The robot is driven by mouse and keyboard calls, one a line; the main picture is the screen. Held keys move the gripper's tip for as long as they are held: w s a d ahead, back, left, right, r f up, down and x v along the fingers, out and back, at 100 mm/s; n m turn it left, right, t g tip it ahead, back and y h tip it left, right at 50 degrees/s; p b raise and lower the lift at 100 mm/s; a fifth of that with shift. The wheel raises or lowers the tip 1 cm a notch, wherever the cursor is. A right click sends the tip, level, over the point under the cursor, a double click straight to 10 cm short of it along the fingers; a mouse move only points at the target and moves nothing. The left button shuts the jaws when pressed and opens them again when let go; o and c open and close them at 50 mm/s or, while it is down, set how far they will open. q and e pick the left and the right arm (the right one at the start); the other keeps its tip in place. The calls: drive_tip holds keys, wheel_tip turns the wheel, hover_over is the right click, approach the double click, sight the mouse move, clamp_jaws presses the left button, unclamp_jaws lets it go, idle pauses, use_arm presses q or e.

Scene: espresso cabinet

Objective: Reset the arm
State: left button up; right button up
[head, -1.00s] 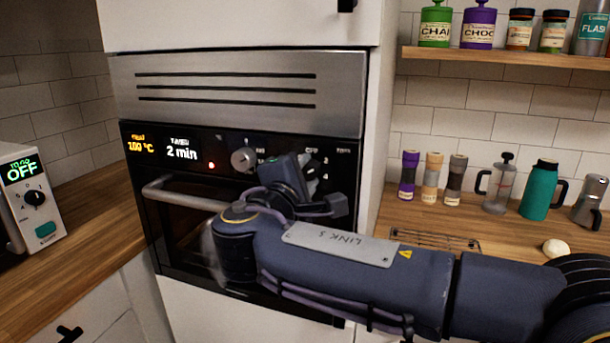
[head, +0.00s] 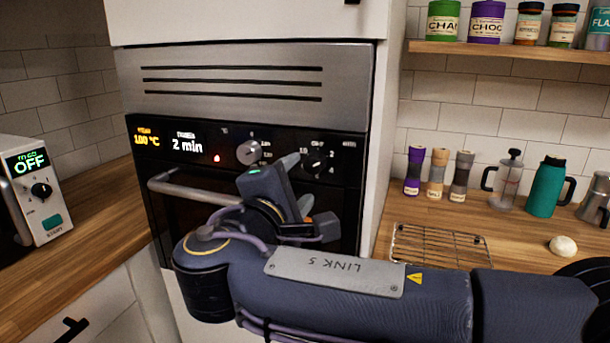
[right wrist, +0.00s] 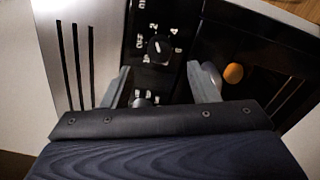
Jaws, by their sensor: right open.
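My right arm (head: 335,275) reaches in from the right across the front of the built-in oven (head: 240,92). Its gripper (head: 297,183) is open in front of the oven's black control panel, just below the right knob (head: 316,163). In the right wrist view the open fingers (right wrist: 160,82) have no object between them. The right knob (right wrist: 160,48) shows beyond their gap, and the other knob (right wrist: 142,101) is partly hidden by the gripper body. In the head view this left knob (head: 249,152) is clear of the arm. My left gripper is not in view.
The oven's bar handle (head: 180,190) is partly hidden by my arm. A wire rack (head: 440,244) and white ball (head: 563,246) lie on the right counter, before grinders, a press and a teal jug (head: 545,188). A white appliance (head: 35,195) stands left.

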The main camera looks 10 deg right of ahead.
drive_tip(key=shift+s+a, duration=0.25)
drive_tip(key=shift+s, duration=0.15)
